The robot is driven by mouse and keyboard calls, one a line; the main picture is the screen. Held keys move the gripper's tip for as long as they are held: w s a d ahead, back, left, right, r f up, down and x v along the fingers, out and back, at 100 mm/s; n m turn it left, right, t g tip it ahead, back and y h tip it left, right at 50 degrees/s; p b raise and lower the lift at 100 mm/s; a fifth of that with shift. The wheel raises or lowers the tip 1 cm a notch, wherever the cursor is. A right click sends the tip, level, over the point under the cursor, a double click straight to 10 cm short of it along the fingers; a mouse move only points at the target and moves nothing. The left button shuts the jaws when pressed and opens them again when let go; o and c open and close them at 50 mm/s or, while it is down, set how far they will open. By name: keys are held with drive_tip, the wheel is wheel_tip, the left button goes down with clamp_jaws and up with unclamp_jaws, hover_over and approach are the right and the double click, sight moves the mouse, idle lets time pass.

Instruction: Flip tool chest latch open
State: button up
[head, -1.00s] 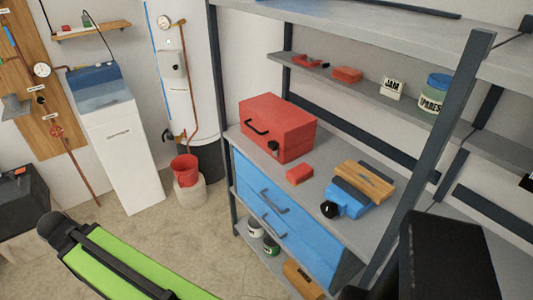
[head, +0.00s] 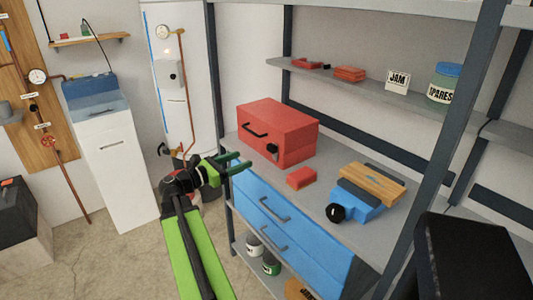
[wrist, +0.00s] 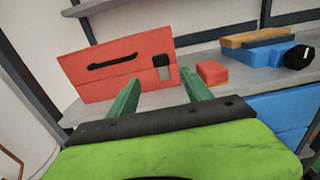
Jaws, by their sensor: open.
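The red tool chest (head: 285,122) sits on the grey shelf top, with a black handle (head: 256,130) on its front. It fills the upper left of the wrist view (wrist: 100,83). Its small black latch (head: 273,149) is on the front, near the right corner. In the wrist view the latch (wrist: 161,60) is a black tab over a paler plate, ahead between my fingers. My gripper (head: 238,162) has green fingers, open and empty, left of and in front of the chest, apart from it. In the wrist view my fingers (wrist: 161,75) point toward the chest front.
A small red block (head: 300,178) lies just right of the chest. A blue tool with a wooden block (head: 372,183) lies farther right. Blue drawers (head: 275,222) are below, and a dark shelf post (head: 220,110) stands left of the chest.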

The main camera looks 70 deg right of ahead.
sight(269, 148)
drive_tip(key=x, duration=1.2)
drive_tip(key=shift+d, duration=0.3)
clamp_jaws()
drive_tip(key=shift+r, duration=0.1)
idle(0.5)
